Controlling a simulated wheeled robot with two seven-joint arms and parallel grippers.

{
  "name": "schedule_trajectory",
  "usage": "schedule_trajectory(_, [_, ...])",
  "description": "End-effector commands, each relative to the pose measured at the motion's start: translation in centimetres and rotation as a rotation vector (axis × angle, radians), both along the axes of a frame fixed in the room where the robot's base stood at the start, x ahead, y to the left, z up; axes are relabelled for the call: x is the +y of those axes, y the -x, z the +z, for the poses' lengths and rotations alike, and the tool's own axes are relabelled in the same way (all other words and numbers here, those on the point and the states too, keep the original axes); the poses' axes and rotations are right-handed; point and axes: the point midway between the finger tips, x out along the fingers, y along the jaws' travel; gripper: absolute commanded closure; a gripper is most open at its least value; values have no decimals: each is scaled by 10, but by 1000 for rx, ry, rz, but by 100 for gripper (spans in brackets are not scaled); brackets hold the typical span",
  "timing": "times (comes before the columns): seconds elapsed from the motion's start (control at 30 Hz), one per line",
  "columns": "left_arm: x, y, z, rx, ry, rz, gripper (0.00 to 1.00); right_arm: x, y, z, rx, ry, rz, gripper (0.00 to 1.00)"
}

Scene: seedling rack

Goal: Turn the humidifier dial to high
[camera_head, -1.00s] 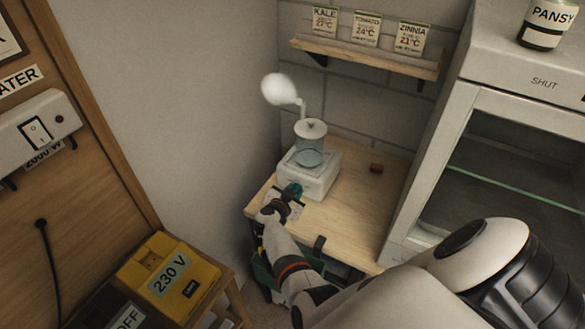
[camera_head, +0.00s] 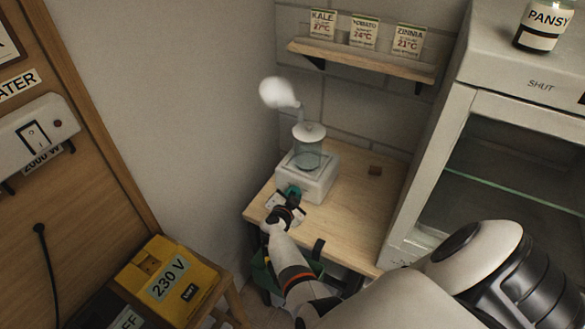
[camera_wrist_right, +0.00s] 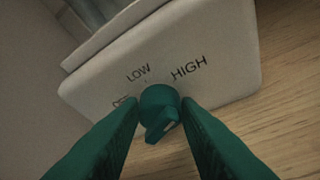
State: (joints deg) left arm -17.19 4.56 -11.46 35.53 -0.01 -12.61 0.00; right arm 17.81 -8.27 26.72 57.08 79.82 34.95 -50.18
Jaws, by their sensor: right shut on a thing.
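The humidifier (camera_head: 322,184) is a white box with a clear tank on top, standing on a small wooden table (camera_head: 345,225). White mist leaves its spout. In the right wrist view its front panel (camera_wrist_right: 215,85) carries the words OFF, LOW and HIGH, with OFF partly covered. The teal dial (camera_wrist_right: 160,97) sits below these words. My right gripper (camera_head: 292,193) is at the humidifier's front; in the right wrist view its green fingers (camera_wrist_right: 161,112) are shut on the dial from both sides. I cannot tell which setting the dial points to. My left gripper is not in view.
A white cabinet (camera_head: 450,140) marked SHUT stands close on the right. A shelf (camera_head: 360,60) with seed packets is above. A yellow 230 V box (camera_head: 155,268) is at lower left.

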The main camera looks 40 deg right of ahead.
Motion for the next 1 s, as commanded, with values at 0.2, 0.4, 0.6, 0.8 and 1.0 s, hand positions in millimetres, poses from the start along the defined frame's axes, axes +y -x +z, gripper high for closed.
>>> schedule_trajectory(0.2, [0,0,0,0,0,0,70,-1,0,1,-2,0,-1,49])
schedule_trajectory(0.4, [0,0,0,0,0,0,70,0,0,0,0,1,-1,49])
schedule_trajectory(0.6, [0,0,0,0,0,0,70,0,-1,1,26,11,1,49])
schedule_trajectory(0.8, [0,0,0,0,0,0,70,1,-3,1,167,70,1,49])
schedule_trajectory(1.0, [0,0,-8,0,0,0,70,1,-6,0,380,161,0,49])
